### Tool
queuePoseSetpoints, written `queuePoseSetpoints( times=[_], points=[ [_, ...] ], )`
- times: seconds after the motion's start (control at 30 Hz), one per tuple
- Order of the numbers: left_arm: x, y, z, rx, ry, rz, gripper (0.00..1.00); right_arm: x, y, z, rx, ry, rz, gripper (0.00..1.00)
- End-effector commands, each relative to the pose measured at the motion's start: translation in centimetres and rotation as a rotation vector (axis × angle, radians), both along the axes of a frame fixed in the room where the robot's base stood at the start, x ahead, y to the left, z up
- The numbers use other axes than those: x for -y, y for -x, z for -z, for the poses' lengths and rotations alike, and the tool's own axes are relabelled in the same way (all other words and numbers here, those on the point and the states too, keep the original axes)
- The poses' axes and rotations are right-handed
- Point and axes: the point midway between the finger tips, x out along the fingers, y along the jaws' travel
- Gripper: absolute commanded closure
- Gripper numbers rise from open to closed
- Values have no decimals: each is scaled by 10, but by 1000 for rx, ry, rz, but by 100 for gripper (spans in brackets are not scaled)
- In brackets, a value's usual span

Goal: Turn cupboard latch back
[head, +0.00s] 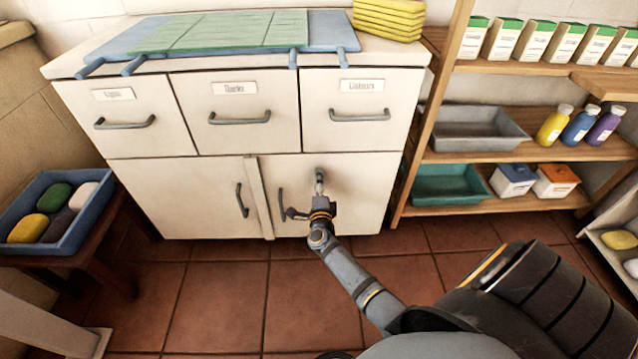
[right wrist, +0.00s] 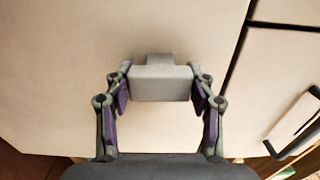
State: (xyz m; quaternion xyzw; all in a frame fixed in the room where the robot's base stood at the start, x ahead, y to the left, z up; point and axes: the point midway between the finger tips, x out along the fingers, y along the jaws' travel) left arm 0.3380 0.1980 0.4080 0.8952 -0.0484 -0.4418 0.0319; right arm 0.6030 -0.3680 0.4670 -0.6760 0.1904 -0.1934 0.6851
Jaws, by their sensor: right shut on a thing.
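The cupboard latch (head: 319,177) is a small grey piece on the upper part of the right cupboard door (head: 364,185), in the head view. There it looks upright, partly covered by my gripper. My right gripper (head: 319,196) reaches it from below and in front. In the right wrist view the latch (right wrist: 160,82) is a grey block against the pale door. My right gripper's two purple-padded fingers (right wrist: 160,90) are closed on its two sides. My left gripper is not in view.
The right door's handle (head: 282,204) is just left of my gripper. Drawers with grey handles (head: 360,117) are above. A wooden shelf unit (head: 485,205) stands at right, and a blue tray of coloured stones (head: 87,222) at left. The tiled floor (head: 220,290) in front is clear.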

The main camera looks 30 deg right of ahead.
Motion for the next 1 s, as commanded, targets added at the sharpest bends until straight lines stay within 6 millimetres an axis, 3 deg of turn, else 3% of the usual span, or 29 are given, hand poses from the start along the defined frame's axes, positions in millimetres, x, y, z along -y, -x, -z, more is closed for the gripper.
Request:
queuePoseSetpoints(
  times=[0.27,0.3,0.47,0.83,1.0],
  points=[
    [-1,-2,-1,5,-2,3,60,0,0,1,2,-5,1,76],
    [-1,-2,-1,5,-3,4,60,0,0,1,2,-5,1,42],
    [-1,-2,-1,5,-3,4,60,0,0,0,1,-3,0,21],
    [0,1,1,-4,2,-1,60,-3,4,1,-1,-3,0,21],
    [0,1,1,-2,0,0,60,-20,32,2,-3,-5,0,21]
  ],
)
